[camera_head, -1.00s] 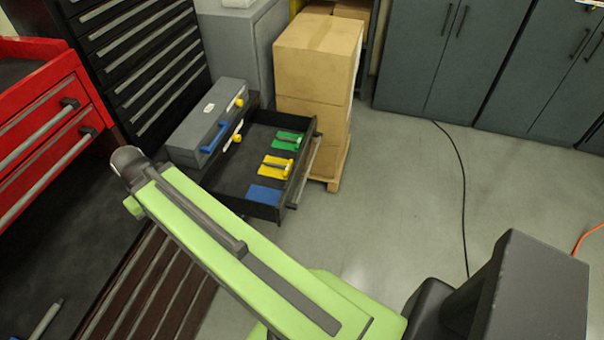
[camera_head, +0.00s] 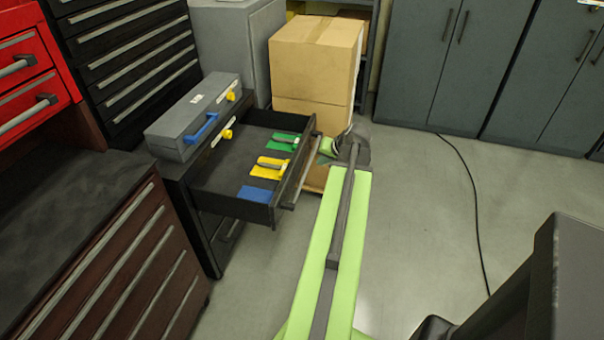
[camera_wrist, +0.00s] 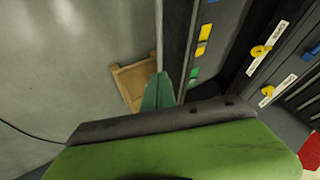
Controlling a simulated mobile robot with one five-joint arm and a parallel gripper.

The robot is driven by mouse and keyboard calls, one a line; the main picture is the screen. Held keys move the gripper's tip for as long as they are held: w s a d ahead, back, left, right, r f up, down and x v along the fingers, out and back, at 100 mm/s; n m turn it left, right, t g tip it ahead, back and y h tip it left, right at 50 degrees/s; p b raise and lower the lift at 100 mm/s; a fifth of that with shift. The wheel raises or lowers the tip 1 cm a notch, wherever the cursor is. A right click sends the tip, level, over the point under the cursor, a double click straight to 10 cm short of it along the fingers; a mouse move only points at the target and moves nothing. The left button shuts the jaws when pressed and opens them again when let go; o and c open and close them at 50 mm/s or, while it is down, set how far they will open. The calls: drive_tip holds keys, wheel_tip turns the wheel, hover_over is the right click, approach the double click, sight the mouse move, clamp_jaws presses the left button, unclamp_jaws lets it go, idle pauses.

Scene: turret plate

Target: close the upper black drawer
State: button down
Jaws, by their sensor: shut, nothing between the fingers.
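The upper black drawer (camera_head: 233,166) stands pulled out of its low cabinet in the head view, with its front facing right. Green, yellow and blue items lie inside it. My gripper (camera_head: 326,148) is just outside the drawer front, near its far end, partly hidden by my wrist. In the wrist view my gripper (camera_wrist: 158,92) shows as teal fingers, shut and empty, beside the drawer front (camera_wrist: 174,45). I cannot tell whether the fingers touch it.
A grey toolbox (camera_head: 194,117) sits on the cabinet top. Cardboard boxes (camera_head: 315,62) on a wooden pallet (camera_wrist: 133,84) stand close behind the gripper. A dark cable (camera_head: 472,190) lies on the open floor to the right. A brown drawer chest (camera_head: 125,265) stands at the near left.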

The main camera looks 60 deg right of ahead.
drive_tip(key=w+f+b, duration=0.7)
drive_tip(key=w+f, duration=0.1)
drive_tip(key=w, duration=0.1)
drive_tip(key=shift+w+d+b, duration=0.2)
drive_tip(key=shift+d+b, duration=0.15)
drive_tip(key=shift+d, duration=0.05)
